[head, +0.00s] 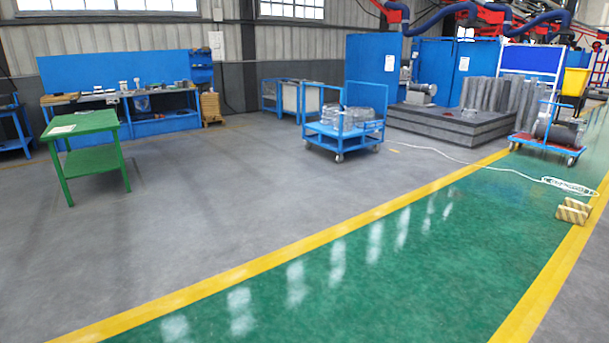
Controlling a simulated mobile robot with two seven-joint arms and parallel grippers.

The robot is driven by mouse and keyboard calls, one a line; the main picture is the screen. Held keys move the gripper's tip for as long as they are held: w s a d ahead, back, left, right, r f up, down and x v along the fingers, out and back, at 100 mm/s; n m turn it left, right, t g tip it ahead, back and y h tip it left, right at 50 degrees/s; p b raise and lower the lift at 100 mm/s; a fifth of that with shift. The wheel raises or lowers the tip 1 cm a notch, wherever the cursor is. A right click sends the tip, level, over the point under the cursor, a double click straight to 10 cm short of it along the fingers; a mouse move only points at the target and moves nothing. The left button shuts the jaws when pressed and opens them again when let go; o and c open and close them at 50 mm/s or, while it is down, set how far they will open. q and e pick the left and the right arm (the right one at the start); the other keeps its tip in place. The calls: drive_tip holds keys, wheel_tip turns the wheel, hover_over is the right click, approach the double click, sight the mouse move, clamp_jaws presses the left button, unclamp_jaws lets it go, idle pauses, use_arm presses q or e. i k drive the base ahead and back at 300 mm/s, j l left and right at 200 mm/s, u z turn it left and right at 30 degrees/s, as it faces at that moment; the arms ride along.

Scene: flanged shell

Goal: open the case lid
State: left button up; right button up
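I cannot make out a case or a lid in the head view. Neither of my grippers shows in this view, so their state and any contact are hidden. A green table (88,125) with a lower shelf stands on the grey floor at the left. A pale flat sheet (62,129) lies on its top.
A blue cart (340,135) with clear-wrapped goods stands at the centre back. A blue workbench (165,95), dark slabs (440,128) and a loaded trolley (545,145) line the back. A striped block (573,211) sits right. The grey foreground floor and green lane are mostly clear.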

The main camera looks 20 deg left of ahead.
sight(55, 94)
drive_tip(key=i+j+u, duration=0.25)
drive_tip(key=u, duration=0.2)
drive_tip(key=i+j+u, duration=0.65)
drive_tip(key=i+u, duration=0.15)
drive_tip(key=i+j+u, duration=0.15)
drive_tip(key=i+u, duration=0.25)
drive_tip(key=i, duration=1.05)
drive_tip(key=i+u, duration=0.1)
drive_tip(key=i, duration=1.95)
drive_tip(key=i+l+u, duration=0.1)
drive_tip(key=i, duration=0.95)
drive_tip(key=i+u, duration=0.4)
drive_tip(key=i, duration=0.15)
drive_tip(key=i+l+u, duration=0.1)
drive_tip(key=i+u, duration=0.25)
drive_tip(key=i, duration=0.25)
drive_tip(key=i+u, duration=0.25)
drive_tip(key=i, duration=0.4)
drive_tip(key=i+u, duration=0.3)
drive_tip(key=i, duration=1.65)
